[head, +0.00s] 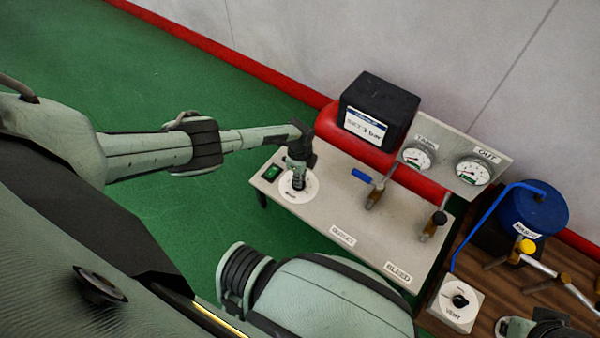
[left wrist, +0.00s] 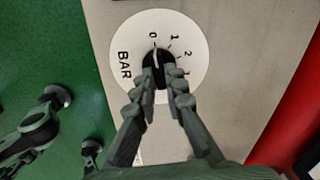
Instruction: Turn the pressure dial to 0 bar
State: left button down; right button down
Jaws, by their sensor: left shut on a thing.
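The pressure dial is a white round plate (left wrist: 190,30) marked BAR with 0, 1, 2 and further marks, and a black knob (left wrist: 158,57) at its centre. In the head view the dial (head: 309,189) sits at the left end of the grey bench panel. My left gripper (head: 297,182) comes down over it. In the left wrist view its fingers (left wrist: 158,80) are shut on the knob's two sides. The knob's white pointer line is turned roughly towards the 0; the fingers partly hide the knob and the 3 mark. Part of my right arm's end shows at the bottom right.
A green switch (head: 271,172) is left of the dial. Two gauges (head: 417,156) (head: 472,172), a black box (head: 378,105), a blue vessel (head: 535,208) and a VENT knob box (head: 456,302) are farther right.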

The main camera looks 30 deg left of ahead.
pick_arm(q)
jog(key=c, duration=1.6)
grip_release()
notch_tip(320, 180, up, 12)
jog(key=shift+d, duration=0.1)
